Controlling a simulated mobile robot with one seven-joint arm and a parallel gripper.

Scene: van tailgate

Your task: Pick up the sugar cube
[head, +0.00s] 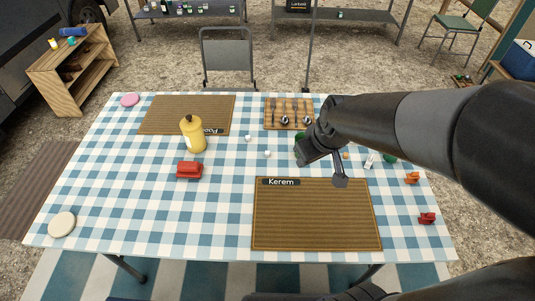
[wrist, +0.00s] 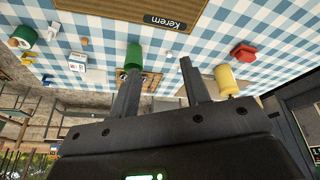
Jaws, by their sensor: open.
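Two small white lumps lie on the checked cloth left of my gripper in the head view: one white lump (head: 267,154) is nearer my gripper, the other white lump (head: 248,138) is farther off. Either could be the sugar cube; they are too small to tell apart. In the wrist view a tiny pale spot (wrist: 169,53) shows on the cloth between the fingertips' directions, too small to identify. My gripper (head: 320,168) is open and empty above the cloth, behind the Kerem mat. Its two fingers spread apart in the wrist view (wrist: 160,66).
A green can (wrist: 134,55) stands close by, partly hidden by my gripper in the head view. A yellow bottle (head: 193,135) and red object (head: 189,170) stand left. The Kerem mat (head: 316,218) is bare. A cutlery board (head: 272,122) lies behind.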

